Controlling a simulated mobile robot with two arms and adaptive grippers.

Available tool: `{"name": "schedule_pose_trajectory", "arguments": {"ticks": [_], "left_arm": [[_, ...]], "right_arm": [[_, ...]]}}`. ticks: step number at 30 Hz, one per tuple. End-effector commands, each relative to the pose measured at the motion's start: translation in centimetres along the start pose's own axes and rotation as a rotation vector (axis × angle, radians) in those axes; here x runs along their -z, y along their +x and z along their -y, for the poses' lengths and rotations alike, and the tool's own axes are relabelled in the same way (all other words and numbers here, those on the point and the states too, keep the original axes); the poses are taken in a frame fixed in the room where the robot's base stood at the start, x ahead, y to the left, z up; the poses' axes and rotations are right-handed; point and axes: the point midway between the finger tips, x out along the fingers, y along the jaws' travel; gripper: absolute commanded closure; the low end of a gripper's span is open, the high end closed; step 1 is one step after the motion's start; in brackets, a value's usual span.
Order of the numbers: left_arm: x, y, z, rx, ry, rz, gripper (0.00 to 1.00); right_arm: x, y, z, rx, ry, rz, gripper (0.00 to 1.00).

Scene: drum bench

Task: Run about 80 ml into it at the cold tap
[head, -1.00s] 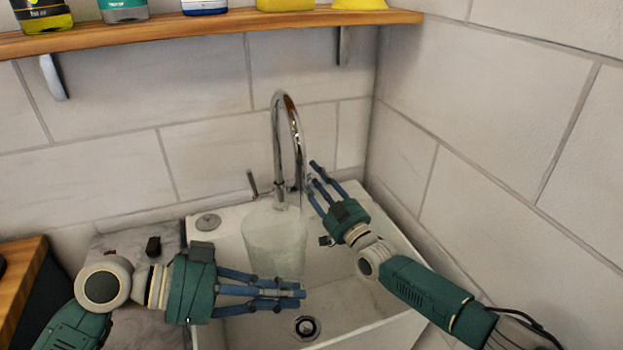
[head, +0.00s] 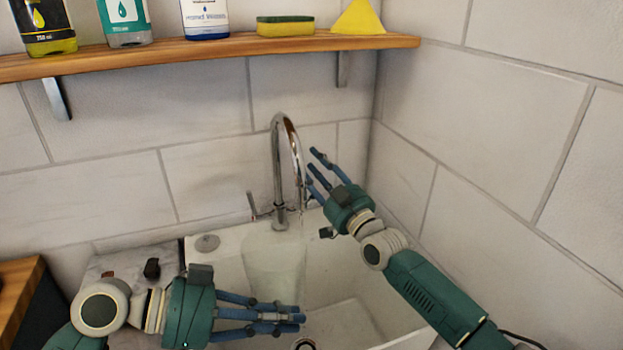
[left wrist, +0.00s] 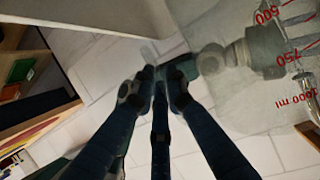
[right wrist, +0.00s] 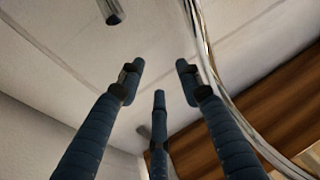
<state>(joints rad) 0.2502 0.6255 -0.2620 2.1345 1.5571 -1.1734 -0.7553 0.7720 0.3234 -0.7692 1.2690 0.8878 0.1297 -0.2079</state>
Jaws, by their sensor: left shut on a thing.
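A clear measuring jug (head: 274,265) is under the chrome tap (head: 278,165), in or over the white sink. The left wrist view shows its wall (left wrist: 235,95) with red marks of 500, 750 and 1000 ml. My left gripper (head: 303,318) is shut on the jug; the grip point is unclear. A thin lever (head: 252,205) stands left of the tap. My right gripper (head: 320,170) is open and empty, just right of the spout. A chrome cylinder (right wrist: 110,10) lies beyond its fingers in the right wrist view. The water level in the jug cannot be read.
The white sink (head: 220,262) has a drain at the bottom. A wooden shelf (head: 220,52) above holds bottles (head: 125,20), a sponge (head: 285,27) and a yellow object (head: 358,18). A tiled wall (head: 510,140) closes the right side, near my right arm.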

Motion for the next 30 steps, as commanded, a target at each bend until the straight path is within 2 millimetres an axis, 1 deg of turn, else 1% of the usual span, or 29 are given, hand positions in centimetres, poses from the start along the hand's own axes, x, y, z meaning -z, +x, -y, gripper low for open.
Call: {"name": "schedule_pose_trajectory", "arguments": {"ticks": [8,9,11,13,16,18,21,23,27,30], "left_arm": [[0.1,0.0,0.0,0.001,0.001,-0.001,1.00],[0.1,0.0,0.0,0.001,0.001,-0.001,1.00],[0.1,0.0,0.0,0.001,0.001,-0.001,1.00],[0.1,0.0,0.0,0.001,0.001,-0.001,1.00],[0.1,0.0,0.0,0.001,0.001,-0.001,1.00],[0.1,0.0,0.0,0.001,0.001,-0.001,1.00],[0.1,0.0,0.0,0.001,0.001,-0.001,1.00],[0.1,0.0,0.0,0.001,0.001,-0.001,1.00],[0.1,0.0,0.0,0.001,0.001,-0.001,1.00],[0.1,0.0,0.0,0.001,0.001,-0.001,1.00]], "right_arm": [[0.2,0.1,0.0,0.000,0.000,0.000,0.65],[0.2,0.1,0.0,0.001,0.000,0.001,0.73],[0.2,0.0,0.4,0.005,0.001,0.003,0.85],[0.1,-0.3,1.5,0.019,0.002,0.016,0.99],[0.0,-1.1,4.0,0.049,-0.004,0.049,1.00],[0.0,-2.1,5.5,0.061,-0.014,0.084,1.00],[0.2,-4.0,6.3,0.047,-0.043,0.138,1.00],[0.2,-5.2,6.1,0.025,-0.062,0.171,1.00],[0.2,-7.9,4.5,-0.046,-0.093,0.243,1.00],[0.2,-9.2,3.4,-0.086,-0.107,0.276,1.00]]}}
